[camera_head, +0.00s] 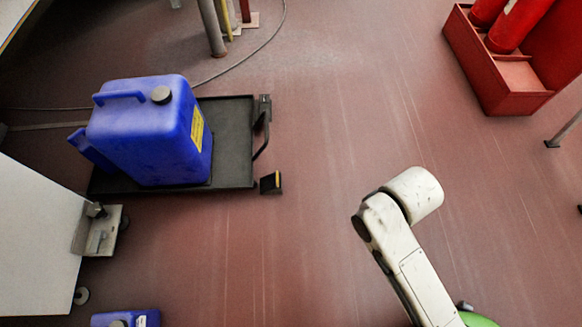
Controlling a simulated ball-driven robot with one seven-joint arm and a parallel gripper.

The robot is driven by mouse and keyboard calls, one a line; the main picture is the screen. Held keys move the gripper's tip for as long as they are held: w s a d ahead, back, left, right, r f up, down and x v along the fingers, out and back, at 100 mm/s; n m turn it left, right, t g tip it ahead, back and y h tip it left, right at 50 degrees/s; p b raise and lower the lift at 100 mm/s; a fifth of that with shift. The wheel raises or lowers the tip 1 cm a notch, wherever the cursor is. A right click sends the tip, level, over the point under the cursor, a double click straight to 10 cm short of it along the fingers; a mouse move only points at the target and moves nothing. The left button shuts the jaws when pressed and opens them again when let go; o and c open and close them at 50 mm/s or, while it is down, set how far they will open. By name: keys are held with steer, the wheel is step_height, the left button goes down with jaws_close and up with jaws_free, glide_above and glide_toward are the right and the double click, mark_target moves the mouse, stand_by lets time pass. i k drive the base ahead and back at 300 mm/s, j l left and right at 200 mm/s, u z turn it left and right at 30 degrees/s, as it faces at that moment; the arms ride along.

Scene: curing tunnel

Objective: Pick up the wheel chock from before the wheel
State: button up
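A small dark wedge with a yellow stripe, which looks like the wheel chock (271,183), sits on the floor at the right front corner of a low black trolley (233,150). Whether it touches the trolley or a wheel there is too small to tell. The trolley carries a large blue canister (145,135) with a dark cap and a yellow label. My white arm reaches in from the lower right, with its bend well to the right of the chock. My gripper is out of view.
A red bin (487,75) with red cylinders stands at the top right. A white cabinet (35,245) on castors is at the left, with a second blue container (125,319) below. Posts (212,28) and a cable (243,62) are at the top. The middle floor is clear.

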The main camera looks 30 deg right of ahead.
mark_target(272, 184)
steer(key=k, duration=0.4)
steer(key=i+j+z, duration=0.2)
steer(key=i+j, duration=0.2)
steer(key=i, duration=0.25)
steer(key=i+j+z, duration=0.2)
steer(key=i+j, duration=0.25)
steer(key=i, duration=0.15)
